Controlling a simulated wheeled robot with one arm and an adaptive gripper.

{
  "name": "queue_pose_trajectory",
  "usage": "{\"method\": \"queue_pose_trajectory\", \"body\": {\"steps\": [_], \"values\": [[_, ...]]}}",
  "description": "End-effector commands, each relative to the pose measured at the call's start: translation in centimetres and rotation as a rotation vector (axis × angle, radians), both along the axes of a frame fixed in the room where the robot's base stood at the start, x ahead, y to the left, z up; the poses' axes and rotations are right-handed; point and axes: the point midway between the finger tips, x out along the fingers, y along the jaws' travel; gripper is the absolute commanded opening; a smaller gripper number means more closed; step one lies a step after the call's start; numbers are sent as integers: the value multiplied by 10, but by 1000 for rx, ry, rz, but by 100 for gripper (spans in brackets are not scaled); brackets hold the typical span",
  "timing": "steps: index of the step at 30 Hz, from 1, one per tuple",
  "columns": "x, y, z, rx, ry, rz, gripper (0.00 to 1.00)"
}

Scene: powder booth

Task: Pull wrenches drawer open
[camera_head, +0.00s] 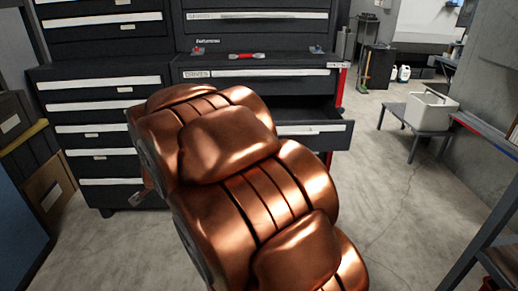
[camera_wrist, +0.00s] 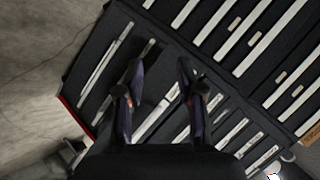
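A black tool chest (camera_head: 255,62) with long pale drawer handles stands behind my copper arm in the head view. One of its drawers (camera_head: 318,136) stands pulled out at the right, partly hidden by my arm. I cannot read a wrenches label, so I cannot tell which drawer is the wrenches drawer. In the wrist view my gripper (camera_wrist: 160,75) has its two dark fingers spread apart. A pale drawer handle (camera_wrist: 157,113) shows in the gap between them, with nothing visibly gripped. I cannot tell whether the fingers touch the chest. My arm hides the gripper in the head view.
A second black drawer cabinet (camera_head: 108,107) adjoins on the left. A red-handled tool (camera_head: 247,56) lies on the chest's ledge. A grey bench (camera_head: 414,116) with a white bin (camera_head: 432,110) stands at the right. The concrete floor (camera_head: 385,195) right of my arm is clear.

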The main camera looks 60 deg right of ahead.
Motion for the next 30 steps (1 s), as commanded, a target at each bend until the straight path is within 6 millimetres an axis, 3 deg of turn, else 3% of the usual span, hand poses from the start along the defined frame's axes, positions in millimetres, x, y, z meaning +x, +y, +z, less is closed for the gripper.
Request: {"method": "queue_pose_trajectory", "body": {"steps": [1,7,12,15,18,22,30], "values": [[6,-26,-19,0,-58,-84,37],[7,-129,-30,-30,-350,-416,37],[-20,-207,-37,-97,-604,-653,37],[-43,-242,-37,-151,-740,-756,37],[-63,-265,-38,-200,-846,-827,37],[-82,-282,-34,-247,-938,-876,37],[-88,-298,-27,-275,-986,-895,37]]}}
